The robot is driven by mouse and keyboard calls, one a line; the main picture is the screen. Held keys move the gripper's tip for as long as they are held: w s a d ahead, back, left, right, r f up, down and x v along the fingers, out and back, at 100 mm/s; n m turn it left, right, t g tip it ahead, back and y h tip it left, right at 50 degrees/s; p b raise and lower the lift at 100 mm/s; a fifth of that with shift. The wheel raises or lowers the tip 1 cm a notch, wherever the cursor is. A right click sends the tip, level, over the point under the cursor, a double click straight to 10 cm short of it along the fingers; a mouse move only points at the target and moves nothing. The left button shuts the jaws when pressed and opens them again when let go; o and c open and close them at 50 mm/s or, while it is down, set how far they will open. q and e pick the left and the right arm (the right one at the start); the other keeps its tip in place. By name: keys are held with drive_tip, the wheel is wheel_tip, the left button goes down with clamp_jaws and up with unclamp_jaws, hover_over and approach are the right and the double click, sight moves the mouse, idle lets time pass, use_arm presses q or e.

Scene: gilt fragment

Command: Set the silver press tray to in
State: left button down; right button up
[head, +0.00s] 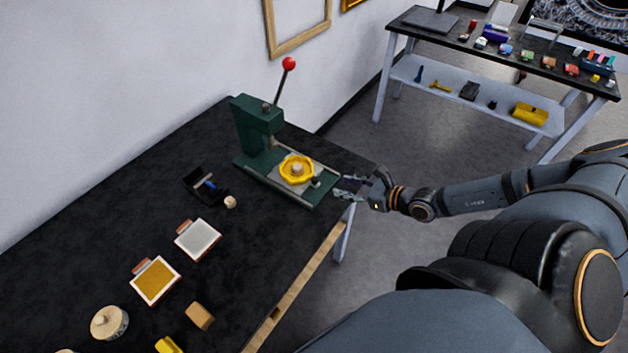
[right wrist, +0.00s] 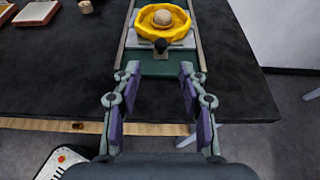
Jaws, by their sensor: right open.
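The green press (head: 256,125) with a red-knobbed lever stands at the far end of the black table. Its silver tray (head: 285,184) extends out from the press toward the table's right edge and carries a yellow scalloped dish (head: 297,170) with a pale round piece in it. A dark knob (right wrist: 160,46) is at the tray's near end. My right gripper (head: 350,186) is open and empty, just off the tray's knob end. In the right wrist view its fingers (right wrist: 155,95) point at the knob, with the knob between and beyond them. My left gripper is not in view.
A black open box (head: 206,186), a silver-grey pad (head: 198,239), a gold pad (head: 155,281) and a lidded round jar (head: 109,322) lie on the table left of the press. A second workbench (head: 520,60) stands at the back right.

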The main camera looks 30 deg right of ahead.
sight(316, 179)
drive_tip(key=w+f+b, duration=0.1)
drive_tip(key=b, duration=0.1)
drive_tip(key=shift+w+a+f+b, duration=0.15)
drive_tip(key=shift+w+f+b, duration=0.1)
drive_tip(key=shift+b, duration=0.05)
drive_tip(key=b+x, duration=0.6)
drive_tip(key=shift+w+a+b, duration=0.2)
drive_tip(key=shift+a+b, duration=0.05)
drive_tip(key=shift+b, duration=0.15)
drive_tip(key=shift+w+d+r+p, duration=0.15)
drive_tip(key=shift+d+r+p, duration=0.1)
drive_tip(key=shift+r+p, duration=0.5)
drive_tip(key=shift+w+f+p, duration=0.35)
drive_tip(key=shift+f+p, duration=0.05)
drive_tip(key=shift+p, duration=0.05)
drive_tip(key=shift+w+a+f, duration=0.4)
drive_tip(key=shift+w+a, duration=0.05)
drive_tip(key=shift+a, duration=0.15)
drive_tip(key=shift+c, duration=0.5)
clamp_jaws()
